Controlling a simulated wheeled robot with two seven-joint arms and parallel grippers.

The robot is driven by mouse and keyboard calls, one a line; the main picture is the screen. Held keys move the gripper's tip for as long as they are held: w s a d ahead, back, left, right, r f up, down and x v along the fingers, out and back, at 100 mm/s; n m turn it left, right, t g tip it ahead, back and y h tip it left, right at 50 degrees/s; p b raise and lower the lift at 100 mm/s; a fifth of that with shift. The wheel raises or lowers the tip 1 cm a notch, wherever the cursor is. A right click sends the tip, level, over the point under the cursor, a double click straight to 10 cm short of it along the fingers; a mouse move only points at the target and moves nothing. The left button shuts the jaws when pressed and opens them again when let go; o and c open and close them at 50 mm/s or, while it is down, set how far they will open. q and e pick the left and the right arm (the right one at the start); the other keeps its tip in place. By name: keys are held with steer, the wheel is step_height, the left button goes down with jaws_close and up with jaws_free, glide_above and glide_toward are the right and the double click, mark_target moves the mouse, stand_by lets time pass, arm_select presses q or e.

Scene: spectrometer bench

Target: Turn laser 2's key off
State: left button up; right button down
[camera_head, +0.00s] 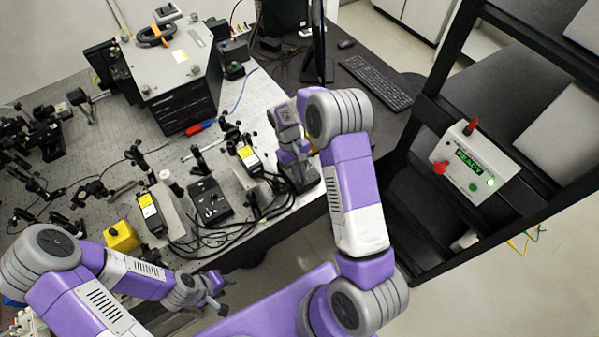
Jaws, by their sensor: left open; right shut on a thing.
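Two black laser control boxes stand near the bench's front edge: a left one (209,202) and a right one (300,180). I cannot read which belongs to laser 2. My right gripper (293,158) reaches down over the right box, its fingers at the box's top. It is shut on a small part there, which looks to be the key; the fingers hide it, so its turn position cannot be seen. My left gripper (217,292) is open and empty, low in front of the bench, away from both boxes.
Yellow-labelled laser units (151,213) and (248,156) stand beside the boxes, with black cables (205,245) looping along the edge. A yellow block (121,236) sits at front left. A keyboard (376,82) lies behind; a white READY box (474,161) is on the right rack.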

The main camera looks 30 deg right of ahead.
steer(key=shift+w+r, duration=0.1)
stand_by(0.3)
steer(key=c, duration=1.3)
jaws_free()
steer(key=shift+o, duration=0.2)
steer(key=v, duration=0.7)
steer(key=shift+r, duration=0.25)
